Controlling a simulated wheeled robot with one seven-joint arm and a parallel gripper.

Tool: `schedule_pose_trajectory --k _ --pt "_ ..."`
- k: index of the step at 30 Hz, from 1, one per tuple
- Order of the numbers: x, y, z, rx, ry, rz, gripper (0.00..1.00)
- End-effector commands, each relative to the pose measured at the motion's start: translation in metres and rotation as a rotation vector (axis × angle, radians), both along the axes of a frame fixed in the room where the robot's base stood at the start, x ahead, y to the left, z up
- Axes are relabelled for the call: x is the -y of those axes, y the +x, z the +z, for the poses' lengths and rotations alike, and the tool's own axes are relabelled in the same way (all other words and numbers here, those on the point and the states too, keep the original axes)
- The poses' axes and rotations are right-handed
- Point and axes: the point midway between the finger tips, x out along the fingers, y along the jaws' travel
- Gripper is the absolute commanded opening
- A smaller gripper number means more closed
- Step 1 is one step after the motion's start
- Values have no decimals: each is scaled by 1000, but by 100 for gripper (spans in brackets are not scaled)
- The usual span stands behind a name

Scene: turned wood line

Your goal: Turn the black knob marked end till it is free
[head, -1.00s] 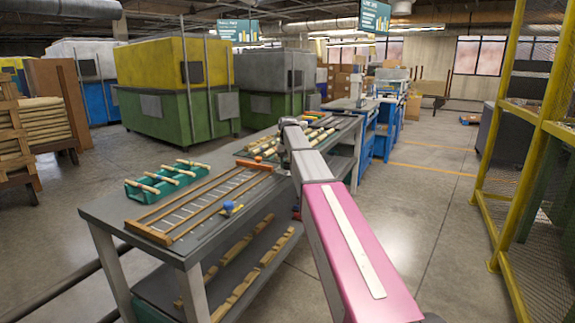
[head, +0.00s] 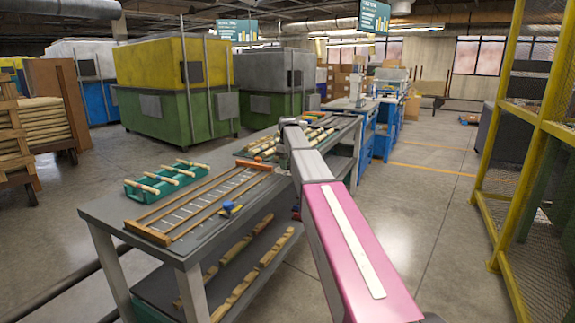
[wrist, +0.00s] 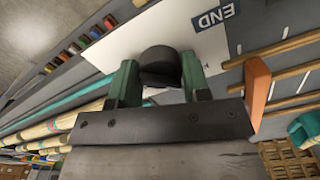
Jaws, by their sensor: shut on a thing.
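The black knob (wrist: 160,66) shows in the wrist view, at the edge of a white plate (wrist: 150,32) with a dark END label (wrist: 214,16). My gripper (wrist: 158,80) has its two green fingers on either side of the knob and is shut on it. The knob is seated at the plate; I cannot tell how far it is turned. In the head view my arm covers the knob and the gripper, at the far part of the grey workbench (head: 110,210).
An orange block (wrist: 257,88) stands close right of my gripper in the wrist view. The bench carries a wooden rack (head: 150,234), a green tray of turned pieces (head: 135,190) and a blue-topped item (head: 226,207). Yellow fencing (head: 497,220) stands right; the floor between is clear.

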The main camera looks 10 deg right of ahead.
Motion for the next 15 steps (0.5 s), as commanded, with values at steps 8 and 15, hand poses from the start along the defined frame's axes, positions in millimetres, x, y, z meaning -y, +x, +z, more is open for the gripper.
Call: schedule_pose_trajectory --k 8,15 --pt "0 1 1 1 0 9 20" --pt "0 1 1 1 0 8 69"
